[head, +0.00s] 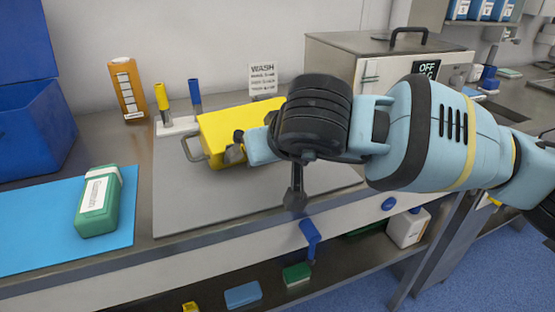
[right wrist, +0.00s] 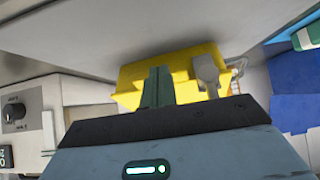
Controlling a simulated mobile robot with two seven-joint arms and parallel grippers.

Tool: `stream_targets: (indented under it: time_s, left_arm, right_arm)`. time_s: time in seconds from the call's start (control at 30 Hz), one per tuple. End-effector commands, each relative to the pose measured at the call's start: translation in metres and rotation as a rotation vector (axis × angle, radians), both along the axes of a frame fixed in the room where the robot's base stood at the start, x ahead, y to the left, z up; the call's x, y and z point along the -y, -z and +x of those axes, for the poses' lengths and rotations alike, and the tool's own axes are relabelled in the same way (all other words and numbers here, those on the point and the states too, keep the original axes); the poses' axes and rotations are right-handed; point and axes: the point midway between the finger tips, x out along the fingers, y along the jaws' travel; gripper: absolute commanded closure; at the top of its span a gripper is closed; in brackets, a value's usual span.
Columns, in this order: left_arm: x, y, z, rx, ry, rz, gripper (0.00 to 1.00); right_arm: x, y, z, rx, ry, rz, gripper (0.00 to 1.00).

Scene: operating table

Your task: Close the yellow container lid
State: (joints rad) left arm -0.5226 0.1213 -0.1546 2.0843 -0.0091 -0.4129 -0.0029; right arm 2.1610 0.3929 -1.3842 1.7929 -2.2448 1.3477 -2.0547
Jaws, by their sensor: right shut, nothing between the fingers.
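The yellow container (head: 222,122) stands on the grey mat, with a grey handle (head: 190,150) at its left end. My right arm hides its right part, and I cannot tell how far its lid is open. My right gripper (head: 240,143) is at the container's front side, fingers pointing at it. In the right wrist view the yellow container (right wrist: 185,62) lies just beyond my shut, empty right gripper (right wrist: 157,75). A grey part stands beside the fingers there. Whether the fingers touch the container is unclear. My left gripper is not in view.
The grey mat (head: 185,205) is clear in front of the container. A green bottle (head: 98,205) lies on a blue mat (head: 35,222) at left. An orange box (head: 127,90) and a holder with yellow and blue tubes (head: 178,125) stand behind. A metal machine (head: 335,52) stands at back right.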

Motion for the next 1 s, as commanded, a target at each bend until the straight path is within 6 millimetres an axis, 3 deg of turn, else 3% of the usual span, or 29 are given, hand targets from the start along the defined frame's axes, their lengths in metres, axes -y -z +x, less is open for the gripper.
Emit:
stream_targets:
  time_s: [0.3, 0.4, 0.63, 1.0]
  left_arm:
    - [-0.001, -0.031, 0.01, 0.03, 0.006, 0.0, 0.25]
    - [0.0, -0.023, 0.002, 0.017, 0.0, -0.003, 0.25]
    - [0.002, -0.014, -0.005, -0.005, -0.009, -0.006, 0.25]
    - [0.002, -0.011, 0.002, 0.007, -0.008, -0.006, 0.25]
  right_arm:
    - [-0.003, -0.048, -0.01, 0.004, 0.001, -0.001, 1.0]
    - [0.003, -0.033, -0.025, -0.002, -0.001, -0.002, 1.0]
    - [0.014, -0.019, -0.059, -0.002, -0.001, -0.001, 1.0]
    - [0.027, -0.006, -0.095, -0.002, 0.001, 0.0, 1.0]
